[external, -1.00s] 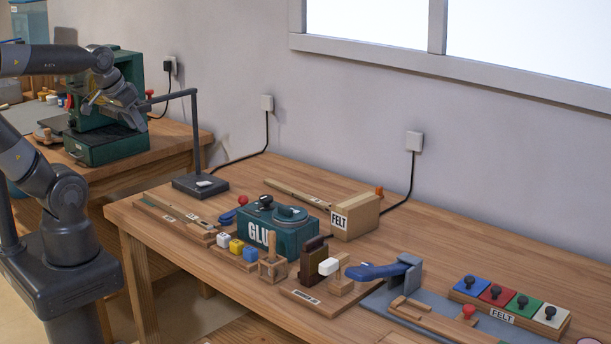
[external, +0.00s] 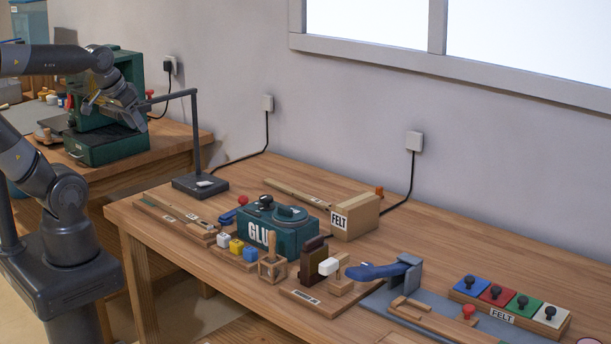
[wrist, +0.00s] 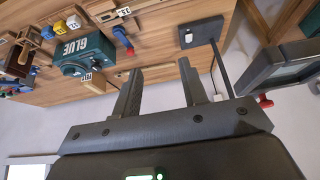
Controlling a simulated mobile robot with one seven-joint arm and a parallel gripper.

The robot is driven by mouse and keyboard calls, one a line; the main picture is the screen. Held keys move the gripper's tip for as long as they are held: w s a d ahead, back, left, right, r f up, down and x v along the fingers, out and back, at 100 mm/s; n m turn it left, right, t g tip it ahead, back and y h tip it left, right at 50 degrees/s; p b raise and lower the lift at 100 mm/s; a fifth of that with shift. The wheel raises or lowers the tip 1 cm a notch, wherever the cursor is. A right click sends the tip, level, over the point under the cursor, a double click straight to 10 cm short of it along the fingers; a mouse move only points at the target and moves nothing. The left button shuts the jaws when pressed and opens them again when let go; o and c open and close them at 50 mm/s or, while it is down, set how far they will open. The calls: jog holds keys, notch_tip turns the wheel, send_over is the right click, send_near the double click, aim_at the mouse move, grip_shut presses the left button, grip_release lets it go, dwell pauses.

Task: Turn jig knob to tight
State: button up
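A red knob (external: 468,311) stands on a low wooden frame (external: 432,318) near the front right of the bench. A second red knob (external: 243,200) is beside a blue piece (external: 228,216), left of the glue box. No tight marking is readable on either, and I cannot tell which is the jig knob. My gripper (external: 92,103) is at the upper left in the external view, in front of the green machine and far from both knobs. In the wrist view my gripper (wrist: 163,82) is open, its fingers apart with nothing between them.
The green machine (external: 99,147) stands on the left bench. A dark post stand (external: 200,187) rises at the bench's left end.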

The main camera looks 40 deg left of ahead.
jog(key=shift+o, duration=0.8)
jog(key=shift+w+d+r, duration=0.1)
jog(key=shift+w+r, duration=0.05)
jog(key=shift+w, duration=0.05)
jog(key=shift+o, duration=0.4)
jog(key=w+d+r+n+g+h, duration=0.1)
jog(key=w+d+r, duration=0.2)
jog(key=w, duration=0.4)
jog(key=shift+w+d+r, duration=0.15)
jog(key=shift+d+r, duration=0.2)
jog(key=shift+d, duration=0.05)
jog(key=w+d+r+n+g+h, duration=0.1)
jog(key=w+d+n+g+h, duration=0.1)
jog(key=w+d, duration=1.1)
jog(key=w+d+f+g, duration=0.1)
jog(key=w+d+f, duration=0.1)
jog(key=w+d, duration=0.45)
jog(key=n+g+y, duration=0.1)
jog(key=g+y, duration=0.1)
jog(key=y, duration=0.1)
send_over(367, 265)
notch_tip(367, 265, down, 19)
jog(key=shift+n, duration=0.3)
notch_tip(367, 265, down, 10)
jog(key=shift+r, duration=0.1)
